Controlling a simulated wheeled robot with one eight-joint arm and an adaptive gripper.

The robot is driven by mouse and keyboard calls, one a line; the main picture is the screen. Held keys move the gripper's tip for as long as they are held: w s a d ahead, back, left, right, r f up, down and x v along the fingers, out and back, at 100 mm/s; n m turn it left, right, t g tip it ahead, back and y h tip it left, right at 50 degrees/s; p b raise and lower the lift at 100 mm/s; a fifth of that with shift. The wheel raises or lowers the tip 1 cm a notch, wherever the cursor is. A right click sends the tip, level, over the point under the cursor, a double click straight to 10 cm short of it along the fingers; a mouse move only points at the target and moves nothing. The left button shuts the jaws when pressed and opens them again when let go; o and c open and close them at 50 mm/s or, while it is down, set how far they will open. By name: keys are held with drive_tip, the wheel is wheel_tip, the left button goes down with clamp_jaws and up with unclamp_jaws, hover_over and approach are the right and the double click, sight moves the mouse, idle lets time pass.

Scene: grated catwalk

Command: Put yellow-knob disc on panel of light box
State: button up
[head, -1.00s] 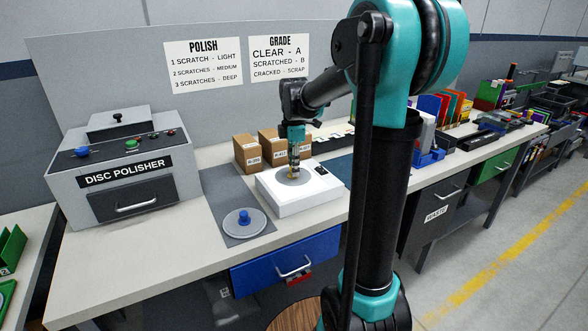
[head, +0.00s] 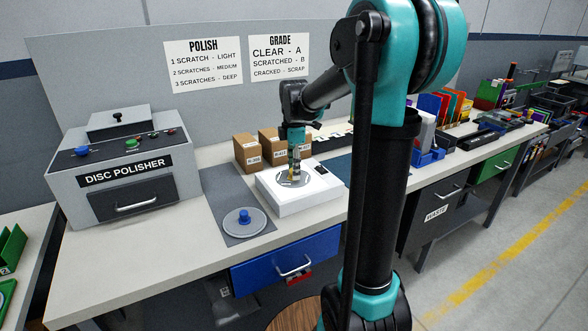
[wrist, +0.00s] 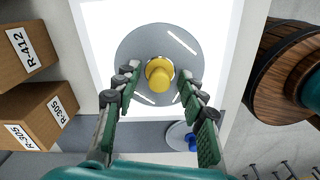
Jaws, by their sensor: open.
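The yellow-knob disc (wrist: 134,48) is a grey disc with a few light scratch marks and a yellow knob (wrist: 159,72) at its centre. It lies flat on the bright white panel of the light box (wrist: 96,14). In the head view the light box (head: 282,203) stands on the bench, with the disc partly hidden by my gripper (head: 294,178). In the wrist view my gripper (wrist: 160,88) is open, with its green fingers apart on either side of the yellow knob and not closed on it.
A blue-knob disc (head: 243,222) lies on a grey mat left of the light box. Cardboard boxes (head: 247,151) stand behind the light box. The disc polisher (head: 125,170) is at the left. A blue drawer (head: 285,264) is under the bench.

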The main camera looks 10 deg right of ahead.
wheel_tip(320, 180, up, 12)
idle(0.5)
idle(1.1)
